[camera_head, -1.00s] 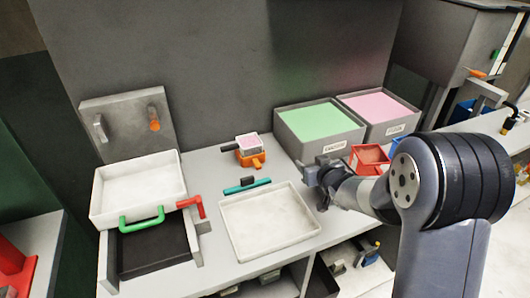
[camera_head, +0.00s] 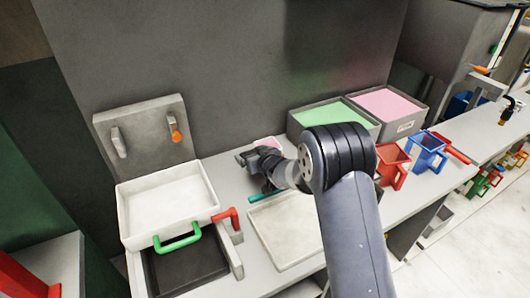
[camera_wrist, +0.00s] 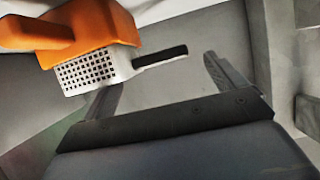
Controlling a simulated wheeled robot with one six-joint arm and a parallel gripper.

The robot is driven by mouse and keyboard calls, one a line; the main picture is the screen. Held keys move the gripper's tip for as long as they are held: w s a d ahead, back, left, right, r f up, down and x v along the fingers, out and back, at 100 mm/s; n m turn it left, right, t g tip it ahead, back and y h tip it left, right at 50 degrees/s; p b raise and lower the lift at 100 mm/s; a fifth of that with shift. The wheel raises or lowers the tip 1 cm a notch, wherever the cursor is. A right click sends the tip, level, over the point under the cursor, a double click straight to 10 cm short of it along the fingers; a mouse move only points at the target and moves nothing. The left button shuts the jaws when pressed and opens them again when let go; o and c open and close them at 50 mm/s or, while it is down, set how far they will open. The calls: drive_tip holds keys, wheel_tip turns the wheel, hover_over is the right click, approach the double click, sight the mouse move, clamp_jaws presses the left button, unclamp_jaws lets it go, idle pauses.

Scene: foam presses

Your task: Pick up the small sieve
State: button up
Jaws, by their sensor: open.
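The small sieve is a white box with a grid of dark holes (camera_wrist: 95,74) and a dark bar handle (camera_wrist: 160,57) in the wrist view. It adjoins an orange block-like holder (camera_wrist: 90,27). My gripper (camera_wrist: 162,72) is open, with one finger on each side in the picture and the handle's end showing between them. I cannot tell whether the fingers touch it. In the head view my gripper (camera_head: 258,165) covers most of the sieve and holder. Only a pink patch (camera_head: 268,142) of the sieve shows behind it.
A white tray (camera_head: 165,200) with a green handle stands at left, beside a red handle (camera_head: 230,217). A flat pale tray (camera_head: 285,235) and a teal bar (camera_head: 267,194) lie near my arm. Green (camera_head: 335,118) and pink (camera_head: 390,103) bins stand behind. Red (camera_head: 392,160) and blue (camera_head: 427,150) cups are at right.

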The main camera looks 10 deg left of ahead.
drive_tip(key=shift+x, duration=0.85)
drive_tip(key=shift+c, duration=0.5)
drive_tip(key=c, duration=1)
